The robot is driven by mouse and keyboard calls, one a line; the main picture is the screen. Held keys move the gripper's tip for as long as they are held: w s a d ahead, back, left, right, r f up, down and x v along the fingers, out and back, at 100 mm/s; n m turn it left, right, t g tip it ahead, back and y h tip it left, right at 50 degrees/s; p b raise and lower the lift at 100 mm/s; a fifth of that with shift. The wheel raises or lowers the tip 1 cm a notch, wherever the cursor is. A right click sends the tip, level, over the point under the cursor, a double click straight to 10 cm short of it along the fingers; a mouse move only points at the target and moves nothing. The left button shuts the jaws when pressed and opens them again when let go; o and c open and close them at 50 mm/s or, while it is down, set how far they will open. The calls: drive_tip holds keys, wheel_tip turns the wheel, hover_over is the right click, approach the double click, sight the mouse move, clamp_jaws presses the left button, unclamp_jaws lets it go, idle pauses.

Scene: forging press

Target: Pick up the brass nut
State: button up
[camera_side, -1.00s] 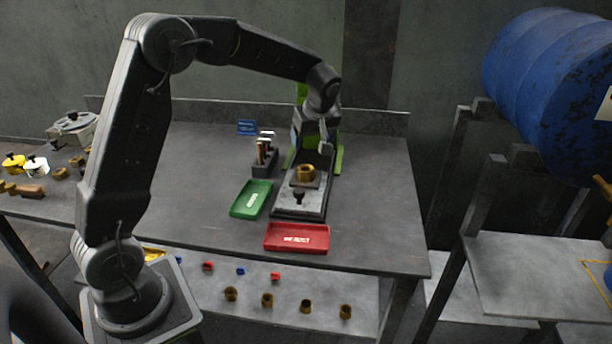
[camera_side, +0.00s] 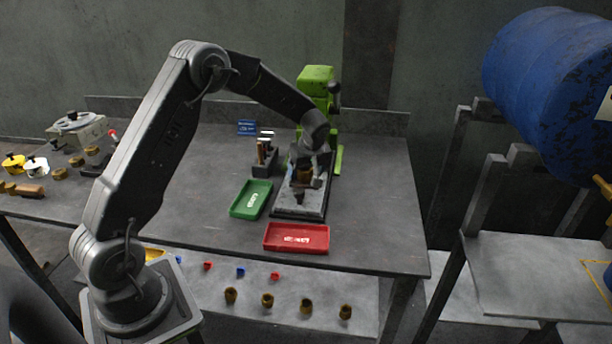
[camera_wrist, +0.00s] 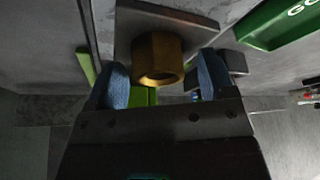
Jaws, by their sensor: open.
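The brass nut (camera_side: 304,174) sits on the press plate (camera_side: 290,211) in front of the green press (camera_side: 316,80). In the side view it is partly hidden by my gripper (camera_side: 306,176), which is down around it. In the wrist view the hexagonal brass nut (camera_wrist: 158,60) stands on a grey block (camera_wrist: 190,25). My gripper (camera_wrist: 160,85) is open, with one blue-padded finger on each side of the nut. Gaps show between the fingers and the nut.
A green tray (camera_side: 238,211) lies left of the press and a red tray (camera_side: 270,247) in front of it. A dark holder with upright tools (camera_side: 264,160) stands close on the left. Several brass nuts (camera_side: 267,300) lie on the lower shelf.

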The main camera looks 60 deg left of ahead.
drive_tip(key=shift+c, duration=0.3)
drive_tip(key=c, duration=1.2)
drive_tip(key=shift+c, duration=0.2)
drive_tip(key=shift+r, duration=0.15)
